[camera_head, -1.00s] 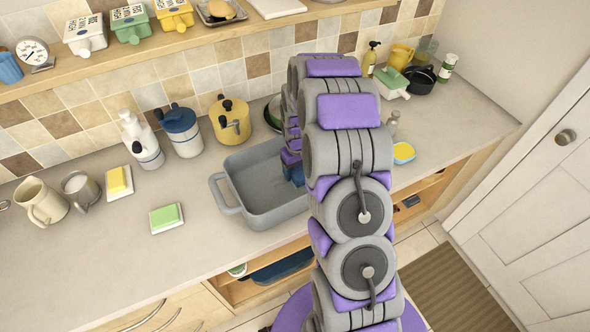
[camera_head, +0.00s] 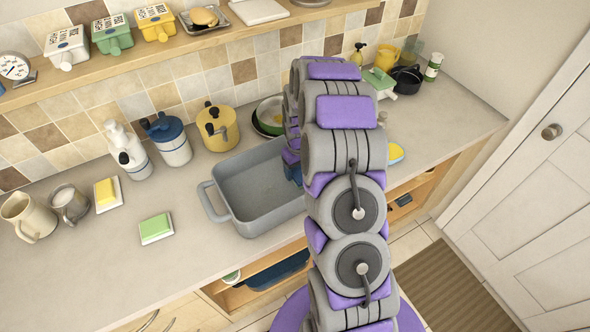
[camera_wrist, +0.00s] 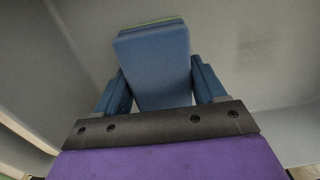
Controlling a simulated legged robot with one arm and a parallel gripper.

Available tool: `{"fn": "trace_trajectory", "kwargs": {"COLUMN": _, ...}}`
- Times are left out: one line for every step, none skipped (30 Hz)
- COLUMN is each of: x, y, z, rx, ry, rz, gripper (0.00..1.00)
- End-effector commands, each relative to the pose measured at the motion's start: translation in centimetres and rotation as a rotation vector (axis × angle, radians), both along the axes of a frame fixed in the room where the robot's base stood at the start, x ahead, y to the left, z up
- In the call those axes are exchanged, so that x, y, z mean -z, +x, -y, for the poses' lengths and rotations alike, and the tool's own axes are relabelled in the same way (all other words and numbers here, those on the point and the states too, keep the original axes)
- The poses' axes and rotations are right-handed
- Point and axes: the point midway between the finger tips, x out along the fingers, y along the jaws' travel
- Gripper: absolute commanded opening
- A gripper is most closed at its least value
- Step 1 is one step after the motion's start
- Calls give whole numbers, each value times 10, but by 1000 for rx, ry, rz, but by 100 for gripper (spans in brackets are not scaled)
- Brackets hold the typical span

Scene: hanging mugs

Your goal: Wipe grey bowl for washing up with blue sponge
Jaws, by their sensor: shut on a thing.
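The grey bowl (camera_head: 240,215) is a deep rectangular basin with a side handle, standing on the counter left of my arm. Its right part is hidden by my arm. In the wrist view its grey inside (camera_wrist: 270,60) fills most of the background, with a faint darker patch at the right. My gripper (camera_wrist: 160,78) is shut on the blue sponge (camera_wrist: 155,70), which has a thin green layer along its far edge. In the head view only a bit of my blue gripper (camera_head: 292,172) shows inside the bowl. I cannot tell whether the sponge touches the bowl.
A green sponge on a white dish (camera_head: 156,228) and a yellow one (camera_head: 107,193) lie left of the bowl. A yellow pot (camera_head: 217,127) and blue-lidded jar (camera_head: 168,140) stand behind. A blue-and-yellow item (camera_head: 396,153) lies right of my arm.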

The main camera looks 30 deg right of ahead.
Motion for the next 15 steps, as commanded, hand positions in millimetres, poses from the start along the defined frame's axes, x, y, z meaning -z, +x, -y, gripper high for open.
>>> {"fn": "trace_trajectory", "kwargs": {"x": 0, "y": 0, "z": 0, "rx": 0, "ry": 0, "rz": 0, "gripper": 45}}
{"fn": "trace_trajectory", "kwargs": {"x": 0, "y": 0, "z": 0, "rx": 0, "ry": 0, "rz": 0, "gripper": 45}}
{"fn": "trace_trajectory", "kwargs": {"x": 0, "y": 0, "z": -2, "rx": 0, "ry": -1, "rz": 0, "gripper": 45}}
{"fn": "trace_trajectory", "kwargs": {"x": 0, "y": 0, "z": -3, "rx": -1, "ry": -2, "rz": 0, "gripper": 45}}
{"fn": "trace_trajectory", "kwargs": {"x": -1, "y": 0, "z": -4, "rx": -1, "ry": -2, "rz": 0, "gripper": 45}}
{"fn": "trace_trajectory", "kwargs": {"x": -1, "y": 0, "z": -7, "rx": -2, "ry": -2, "rz": 0, "gripper": 45}}
{"fn": "trace_trajectory", "kwargs": {"x": -1, "y": 0, "z": -9, "rx": -2, "ry": -2, "rz": 0, "gripper": 45}}
{"fn": "trace_trajectory", "kwargs": {"x": -1, "y": -1, "z": -12, "rx": -2, "ry": -2, "rz": 0, "gripper": 45}}
{"fn": "trace_trajectory", "kwargs": {"x": -1, "y": -1, "z": -16, "rx": -2, "ry": -3, "rz": -1, "gripper": 45}}
{"fn": "trace_trajectory", "kwargs": {"x": -1, "y": -2, "z": -19, "rx": -1, "ry": -3, "rz": -1, "gripper": 45}}
{"fn": "trace_trajectory", "kwargs": {"x": -1, "y": -2, "z": -22, "rx": -1, "ry": -3, "rz": -2, "gripper": 45}}
{"fn": "trace_trajectory", "kwargs": {"x": -1, "y": -2, "z": -26, "rx": -2, "ry": -3, "rz": -2, "gripper": 45}}
{"fn": "trace_trajectory", "kwargs": {"x": -1, "y": -2, "z": -29, "rx": -2, "ry": -3, "rz": -2, "gripper": 45}}
{"fn": "trace_trajectory", "kwargs": {"x": -1, "y": -2, "z": -32, "rx": -2, "ry": -3, "rz": -2, "gripper": 45}}
{"fn": "trace_trajectory", "kwargs": {"x": -1, "y": -3, "z": -34, "rx": -2, "ry": -3, "rz": -2, "gripper": 45}}
